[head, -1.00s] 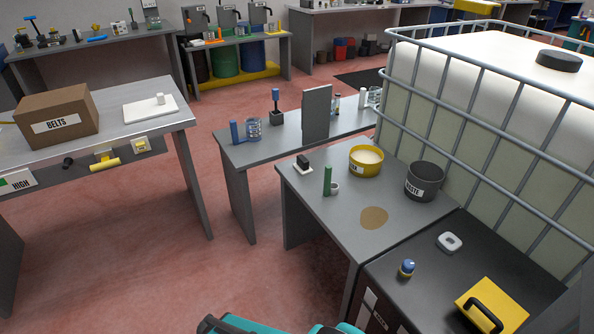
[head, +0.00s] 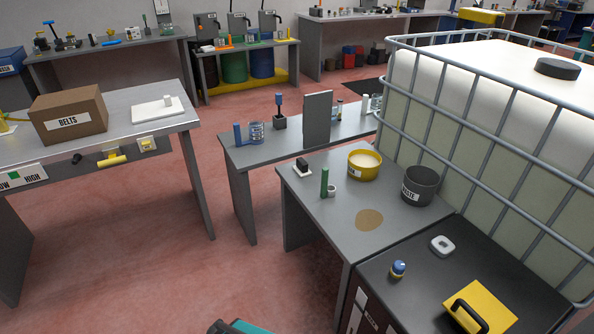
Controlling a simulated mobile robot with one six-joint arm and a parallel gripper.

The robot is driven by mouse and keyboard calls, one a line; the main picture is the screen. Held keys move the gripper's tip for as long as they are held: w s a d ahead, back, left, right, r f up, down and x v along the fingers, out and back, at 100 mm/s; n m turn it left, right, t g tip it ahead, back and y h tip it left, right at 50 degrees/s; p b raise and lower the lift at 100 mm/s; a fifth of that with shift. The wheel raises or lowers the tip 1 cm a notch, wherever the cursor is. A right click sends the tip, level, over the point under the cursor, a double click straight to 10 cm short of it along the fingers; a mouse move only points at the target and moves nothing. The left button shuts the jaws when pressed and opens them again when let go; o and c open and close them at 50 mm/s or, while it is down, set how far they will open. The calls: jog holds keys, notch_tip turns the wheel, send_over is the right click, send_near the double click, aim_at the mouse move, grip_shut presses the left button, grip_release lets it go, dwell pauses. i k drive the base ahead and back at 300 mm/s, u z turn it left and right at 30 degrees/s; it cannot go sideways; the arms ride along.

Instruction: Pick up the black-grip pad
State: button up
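A small pad with a black grip on a pale, flat base (head: 302,168) lies near the back left corner of the grey table (head: 335,215) in the head view. It stands apart from the green cylinder (head: 324,183) in front of it and the yellow tub to its right. My gripper's fingers do not show in this view. Only a teal and black piece shows at the bottom edge, and I cannot tell which part it is.
A yellow tub (head: 364,164), a dark waste bucket (head: 419,186) and a brown patch (head: 369,220) are on the same table. A caged white tank (head: 490,120) blocks the right side. A dark cabinet (head: 415,275) adjoins in front. Open floor (head: 150,280) lies left.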

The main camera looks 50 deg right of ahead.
aim_at(302, 168)
jog(key=z, duration=0.1)
jog(key=i, duration=0.9)
jog(key=u, duration=0.05)
